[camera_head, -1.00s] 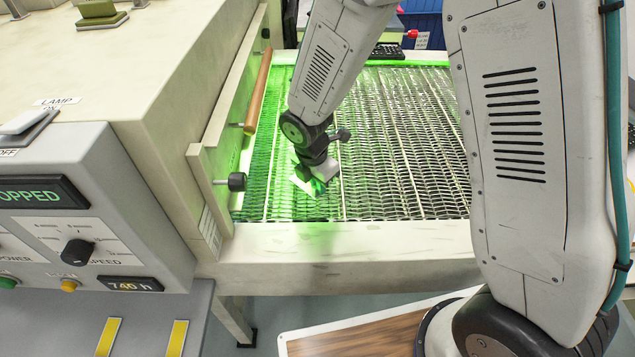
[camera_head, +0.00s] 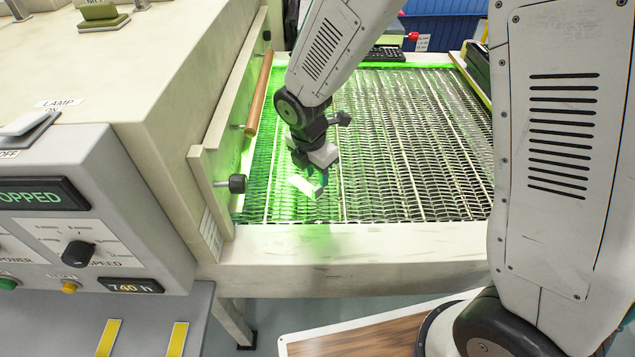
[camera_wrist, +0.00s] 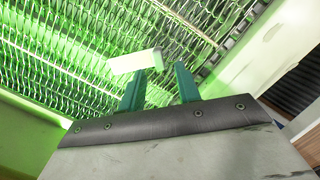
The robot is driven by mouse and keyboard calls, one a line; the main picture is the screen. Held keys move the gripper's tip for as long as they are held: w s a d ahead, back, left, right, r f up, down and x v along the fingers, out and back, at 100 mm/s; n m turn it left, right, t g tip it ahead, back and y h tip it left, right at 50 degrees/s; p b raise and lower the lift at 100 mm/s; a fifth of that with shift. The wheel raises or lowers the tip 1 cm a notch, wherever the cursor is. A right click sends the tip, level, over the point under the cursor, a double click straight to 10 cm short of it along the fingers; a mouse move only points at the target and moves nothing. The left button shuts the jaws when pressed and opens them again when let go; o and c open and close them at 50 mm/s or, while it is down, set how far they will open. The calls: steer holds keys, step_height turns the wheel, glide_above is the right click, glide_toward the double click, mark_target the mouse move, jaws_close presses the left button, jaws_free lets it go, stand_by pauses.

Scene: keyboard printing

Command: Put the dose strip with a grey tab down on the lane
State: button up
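The pale dose strip (camera_head: 304,186) lies on the green-lit mesh belt of the lane (camera_head: 410,150), near its front left part. In the wrist view the strip (camera_wrist: 136,62) shows just beyond the fingertips, with a greyish right end. My gripper (camera_head: 318,182) is just above and beside it in the head view. In the wrist view the two teal fingers of my gripper (camera_wrist: 161,72) stand apart with a gap between them. The strip's right end reaches toward this gap, and neither finger visibly closes on it. Whether a fingertip still touches it I cannot tell.
The beige machine housing (camera_head: 150,100) with a wooden rail (camera_head: 259,92) and dark knob (camera_head: 237,184) borders the belt on the left. A beige front beam (camera_head: 350,252) edges it. Two yellow-edged strips (camera_head: 108,338) lie on the grey shelf. The belt's right side is clear.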

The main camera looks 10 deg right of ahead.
steer(key=s+d+r+m, duration=0.2)
steer(key=r+m, duration=0.1)
steer(key=r, duration=0.4)
steer(key=s+d+r+m, duration=0.2)
steer(key=d+r+m, duration=0.1)
steer(key=r, duration=0.3)
steer(key=s+d+r+m, duration=0.3)
steer(key=s+m, duration=0.3)
steer(key=s+d+r+m+y, duration=0.1)
steer(key=s+d+r+m, duration=0.2)
steer(key=s+m, duration=0.3)
steer(key=s+d+r+m, duration=0.3)
steer(key=s+d+m, duration=0.2)
steer(key=s, duration=0.3)
steer(key=shift+s+r+m+y, duration=0.2)
steer(key=shift+r+m+y, duration=0.15)
steer(key=shift+m, duration=0.55)
